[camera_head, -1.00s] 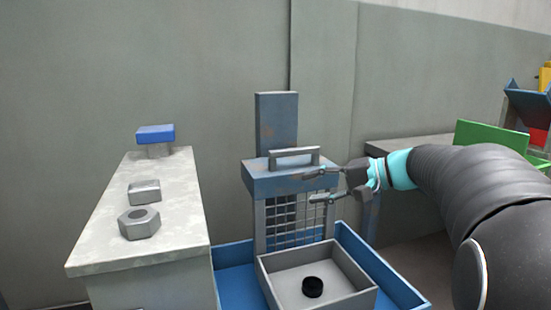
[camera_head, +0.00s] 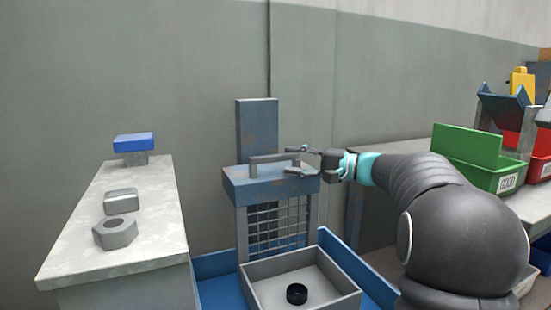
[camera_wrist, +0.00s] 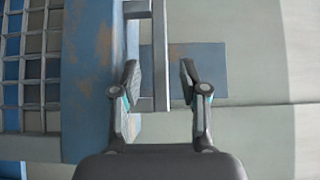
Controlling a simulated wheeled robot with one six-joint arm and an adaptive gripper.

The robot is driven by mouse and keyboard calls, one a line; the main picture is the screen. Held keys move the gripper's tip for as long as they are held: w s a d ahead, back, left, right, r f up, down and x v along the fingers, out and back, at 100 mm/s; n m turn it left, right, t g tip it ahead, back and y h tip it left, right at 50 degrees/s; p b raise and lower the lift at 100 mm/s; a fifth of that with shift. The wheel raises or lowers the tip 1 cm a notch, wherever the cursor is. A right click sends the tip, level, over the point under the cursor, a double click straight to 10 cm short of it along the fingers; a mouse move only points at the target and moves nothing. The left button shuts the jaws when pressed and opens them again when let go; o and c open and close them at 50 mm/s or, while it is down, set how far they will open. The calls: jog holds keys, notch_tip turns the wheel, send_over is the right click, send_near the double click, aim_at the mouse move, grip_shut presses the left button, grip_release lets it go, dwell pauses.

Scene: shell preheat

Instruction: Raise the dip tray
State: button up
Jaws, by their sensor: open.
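The dip tray is a light grey open box (camera_head: 262,298) low in the head view, with a black ring (camera_head: 297,293) inside. Behind it stands a wire mesh panel (camera_head: 275,232) under a worn blue block (camera_head: 270,187). A grey bar handle (camera_head: 274,158) is on top of the block; it also shows in the wrist view (camera_wrist: 160,50). My gripper (camera_head: 291,160) is open at the handle's right end. In the wrist view my two fingertips (camera_wrist: 158,72) lie on either side of the bar, not closed on it. I cannot tell whether they touch it.
A blue basin (camera_head: 222,290) surrounds the tray, and a blue post (camera_head: 257,132) rises behind the block. At left, a pale bench (camera_head: 110,220) holds a hex nut (camera_head: 115,233), a grey block (camera_head: 121,202) and a blue-topped piece (camera_head: 133,142).

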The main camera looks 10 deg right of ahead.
aim_at(280, 158)
jog(key=shift+x, duration=2.75)
jog(key=shift+c, duration=0.3)
grip_shut()
